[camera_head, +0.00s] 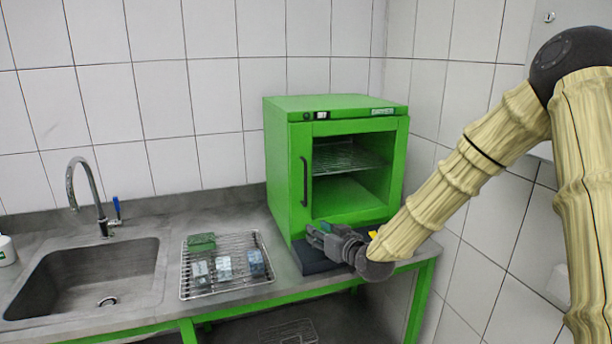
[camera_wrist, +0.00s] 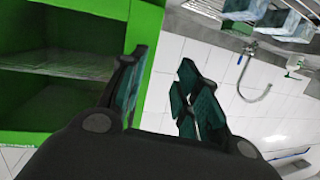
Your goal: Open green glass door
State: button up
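The green cabinet (camera_head: 284,160) stands on the counter against the back wall. Its green-framed glass door (camera_head: 390,165) appears closed, and a rack shows through the pane. A dark vertical handle (camera_head: 305,182) is on the door's left side. My gripper (camera_head: 318,236) is in front of the cabinet's lower part, below and slightly right of the handle. In the wrist view my gripper (camera_wrist: 162,88) is open, with nothing between its fingers. The cabinet (camera_wrist: 80,118) fills the left of that view. I cannot make out the handle there.
A wire rack (camera_head: 262,283) with several small packs lies on the counter left of the cabinet. A sink (camera_head: 90,280) with a tap (camera_head: 98,195) is further left. A dark flat base (camera_head: 305,262) lies under my gripper. The tiled wall is close on the right.

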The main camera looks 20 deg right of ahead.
notch_tip(320, 180, up, 12)
jog(key=w+d+f+t, duration=0.1)
jog(key=w+d+t, duration=0.1)
jog(key=w, duration=0.1)
jog(key=shift+n, duration=0.3)
jog(key=p+x, duration=0.1)
jog(key=x, duration=0.2)
jog(key=p+x, duration=0.1)
jog(key=x, duration=0.2)
jog(key=p+x, duration=0.1)
jog(key=x, duration=0.3)
jog(key=shift+w+d+r+p, duration=0.1)
jog(key=shift+r+p, duration=0.2)
jog(key=shift+p, duration=0.1)
grip_shut()
